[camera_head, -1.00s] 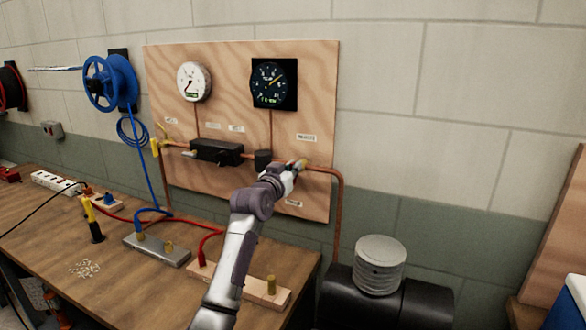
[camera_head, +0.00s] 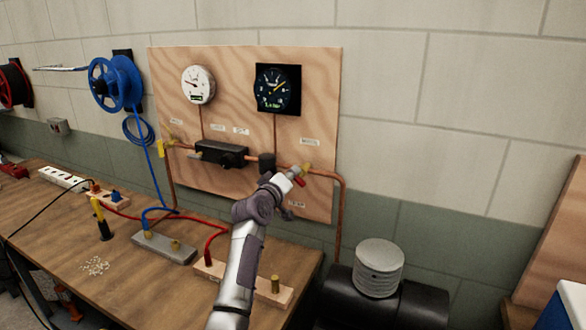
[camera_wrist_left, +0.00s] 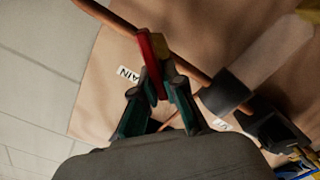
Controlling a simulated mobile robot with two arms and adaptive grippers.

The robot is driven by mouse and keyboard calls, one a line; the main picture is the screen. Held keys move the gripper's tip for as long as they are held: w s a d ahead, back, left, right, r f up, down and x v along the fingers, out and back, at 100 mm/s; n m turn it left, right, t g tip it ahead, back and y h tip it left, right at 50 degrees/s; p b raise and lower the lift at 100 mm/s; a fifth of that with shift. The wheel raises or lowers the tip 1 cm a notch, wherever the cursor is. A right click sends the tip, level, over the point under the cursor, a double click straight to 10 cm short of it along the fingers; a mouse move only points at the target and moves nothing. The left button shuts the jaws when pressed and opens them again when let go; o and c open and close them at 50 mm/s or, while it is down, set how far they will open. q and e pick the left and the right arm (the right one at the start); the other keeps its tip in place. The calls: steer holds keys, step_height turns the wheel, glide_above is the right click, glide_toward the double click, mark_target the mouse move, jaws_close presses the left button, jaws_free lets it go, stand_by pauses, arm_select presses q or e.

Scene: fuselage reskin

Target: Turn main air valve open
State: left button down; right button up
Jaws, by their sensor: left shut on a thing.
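The main air valve has a brass body (camera_head: 305,168) on the right part of the copper pipe on the wooden board. Its red lever (camera_head: 299,181) points down from the pipe. In the left wrist view the red lever (camera_wrist_left: 152,66) slants across the copper pipe, beside the brass body (camera_wrist_left: 162,46) and a tag reading "AIN" (camera_wrist_left: 128,74). My left gripper (camera_wrist_left: 155,88) is shut on the lower end of the red lever, one finger each side. In the head view my left gripper (camera_head: 291,180) hides part of the valve. My right gripper is not in view.
A white gauge (camera_head: 198,85) and a black gauge (camera_head: 278,89) hang on the board (camera_head: 235,62). A black regulator block (camera_head: 222,153) sits on the pipe left of the valve. The workbench (camera_head: 130,275) holds hoses and manifolds. A dark tank (camera_head: 425,305) stands at right.

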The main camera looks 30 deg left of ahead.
arm_select(q)
steer(key=n+p, duration=0.1)
steer(key=n, duration=0.1)
steer(key=f+n+p, duration=0.1)
steer(key=n, duration=0.1)
steer(key=shift+n, duration=0.3)
steer(key=shift+a+f+n+p, duration=0.15)
steer(key=shift+n+p, duration=0.2)
steer(key=shift+n, duration=0.45)
steer(key=shift+d+f+n+p, duration=0.1)
steer(key=shift+n+p, duration=0.25)
steer(key=shift+n, duration=0.45)
steer(key=c, duration=1.2)
jaws_free()
steer(key=shift+c, duration=0.2)
steer(key=shift+r, duration=0.1)
steer(key=s, duration=1.2)
steer(key=shift+d, duration=0.3)
